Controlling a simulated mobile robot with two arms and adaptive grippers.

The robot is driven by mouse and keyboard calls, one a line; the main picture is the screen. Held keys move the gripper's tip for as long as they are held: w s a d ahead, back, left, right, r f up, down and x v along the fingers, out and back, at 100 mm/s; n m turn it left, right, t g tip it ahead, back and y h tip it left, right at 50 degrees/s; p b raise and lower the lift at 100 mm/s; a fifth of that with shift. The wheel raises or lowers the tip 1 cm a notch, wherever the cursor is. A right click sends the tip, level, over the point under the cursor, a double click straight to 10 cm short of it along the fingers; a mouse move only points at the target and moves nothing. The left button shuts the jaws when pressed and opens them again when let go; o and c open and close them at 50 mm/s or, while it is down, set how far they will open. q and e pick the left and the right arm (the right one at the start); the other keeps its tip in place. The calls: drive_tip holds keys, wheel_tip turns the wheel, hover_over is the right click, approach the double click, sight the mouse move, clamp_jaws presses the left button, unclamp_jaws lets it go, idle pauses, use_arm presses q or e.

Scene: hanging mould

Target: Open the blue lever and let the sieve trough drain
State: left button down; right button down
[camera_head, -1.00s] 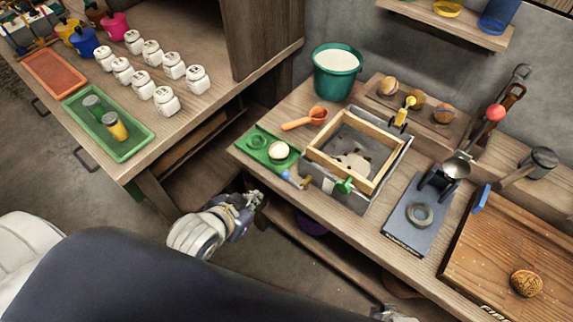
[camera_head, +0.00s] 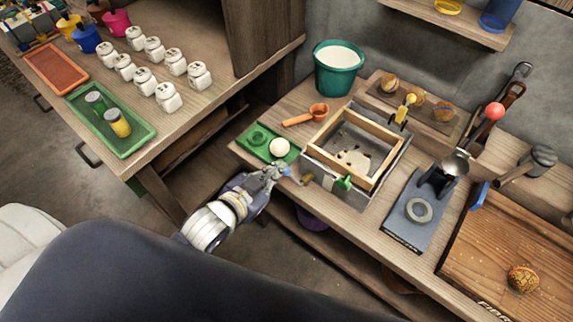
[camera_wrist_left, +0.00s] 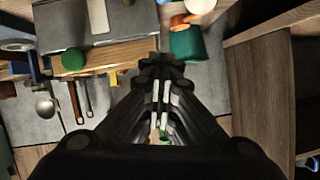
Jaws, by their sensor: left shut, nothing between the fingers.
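The sieve trough (camera_head: 318,172) is a grey box with a wooden frame (camera_head: 372,125) on it, standing on the right-hand bench. Pale, patchy material lies inside the frame. Part of the blue lever (camera_head: 287,170) shows at the trough's front left corner, beside a brass-coloured fitting (camera_head: 306,179). My left gripper (camera_head: 276,173) is shut and empty, with its tips close beside the lever; I cannot tell whether they touch. The wrist view shows its closed fingers (camera_wrist_left: 160,66); the lever is not clearly visible there. My right gripper is not in view.
A green tray (camera_head: 254,149) with a white ball (camera_head: 280,147) lies left of the trough. A green knob (camera_head: 344,182) is on the trough's front. An orange scoop (camera_head: 306,115) and a teal bucket (camera_head: 340,68) stand behind. Open floor lies between the two benches.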

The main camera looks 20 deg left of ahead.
use_arm(q)
hover_over(284, 174)
drive_tip(key=d, duration=0.2)
wheel_tip(284, 174, down, 3)
drive_tip(key=shift+a+f+p, duration=0.15)
drive_tip(key=shift+a+f, duration=0.05)
drive_tip(key=shift+f, duration=0.5)
drive_tip(key=shift+a+f+p, duration=0.15)
drive_tip(key=shift+a+f, duration=0.05)
drive_tip(key=shift+f, duration=0.55)
drive_tip(key=shift+a+f+p, duration=0.15)
drive_tip(key=shift+a+f, duration=0.05)
drive_tip(key=shift+f, duration=0.5)
drive_tip(key=shift+a+f+p, duration=0.35)
drive_tip(key=shift+f, duration=0.1)
drive_tip(key=shift+a+f, duration=0.15)
drive_tip(key=shift+f, duration=0.15)
